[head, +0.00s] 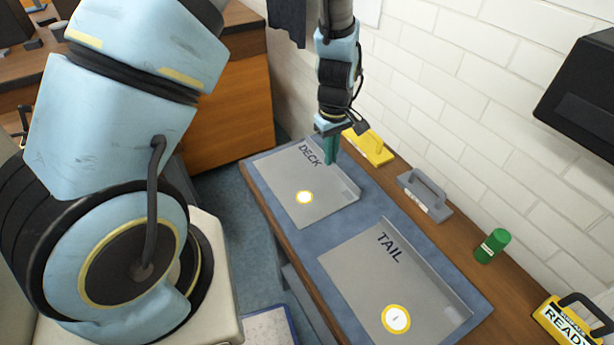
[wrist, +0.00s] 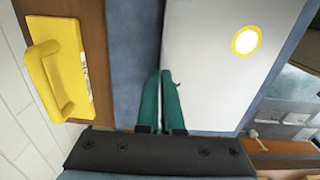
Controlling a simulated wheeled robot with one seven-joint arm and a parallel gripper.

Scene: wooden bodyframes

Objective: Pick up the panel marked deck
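The grey panel marked DECK (head: 310,185) lies flat on the blue mat (head: 375,207), with a raised lip along its wall-side edge and a yellow-ringed white disc on its face. It also shows in the wrist view (wrist: 212,80). My gripper (head: 330,155) points down at that lip, near the panel's far end. In the wrist view its teal fingers (wrist: 162,85) are close together, one on each side of the lip, and look shut on it. The fingers hide part of the lip.
A similar panel marked TAIL (head: 390,275) lies nearer on the mat. Along the wall stand a yellow handled block (head: 365,146), a grey handled block (head: 425,195), a green can (head: 492,246) and a yellow READY sign (head: 572,322). The white brick wall is close behind.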

